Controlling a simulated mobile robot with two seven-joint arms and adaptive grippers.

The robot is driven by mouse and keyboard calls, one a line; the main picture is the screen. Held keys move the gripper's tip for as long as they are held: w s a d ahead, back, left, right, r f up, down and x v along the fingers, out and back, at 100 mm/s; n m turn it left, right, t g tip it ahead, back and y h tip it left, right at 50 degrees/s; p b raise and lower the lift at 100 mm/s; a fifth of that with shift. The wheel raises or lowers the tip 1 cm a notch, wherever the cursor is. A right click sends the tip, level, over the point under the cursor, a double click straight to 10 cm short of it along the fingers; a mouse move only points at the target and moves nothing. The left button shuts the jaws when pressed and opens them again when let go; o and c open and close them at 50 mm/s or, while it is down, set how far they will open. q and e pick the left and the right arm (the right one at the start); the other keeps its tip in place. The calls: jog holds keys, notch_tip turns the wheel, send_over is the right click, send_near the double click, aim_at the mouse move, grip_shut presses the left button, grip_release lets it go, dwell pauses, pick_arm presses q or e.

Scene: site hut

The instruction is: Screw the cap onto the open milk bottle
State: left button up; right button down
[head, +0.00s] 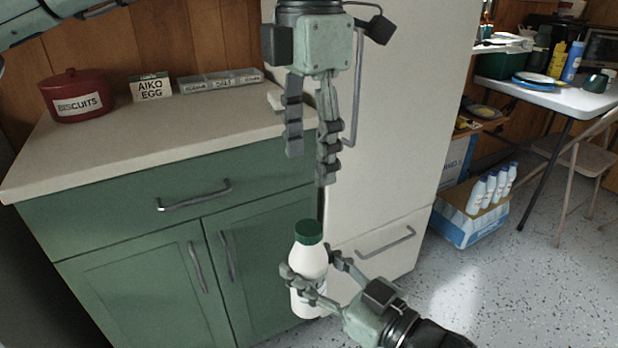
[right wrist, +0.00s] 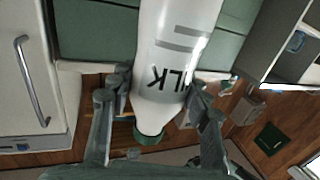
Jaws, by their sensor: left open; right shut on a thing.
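A white milk bottle (head: 309,262) stands upright in the head view, with a green cap (head: 308,232) sitting on its mouth. I cannot tell how tightly the cap is screwed on. My right gripper (head: 312,276) is shut around the bottle's body, in front of the green cabinet. The right wrist view shows the bottle (right wrist: 176,50) with black lettering between the fingers, and the green cap (right wrist: 148,136) at its end. My left gripper (head: 311,166) is open and empty, pointing down above the cap and clear of it.
A pale fridge (head: 400,120) stands behind the grippers. On the right floor, a blue crate (head: 468,230) holds several bottles.

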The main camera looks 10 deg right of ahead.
pick_arm(q)
jog(key=shift+r, duration=0.4)
dwell(0.3)
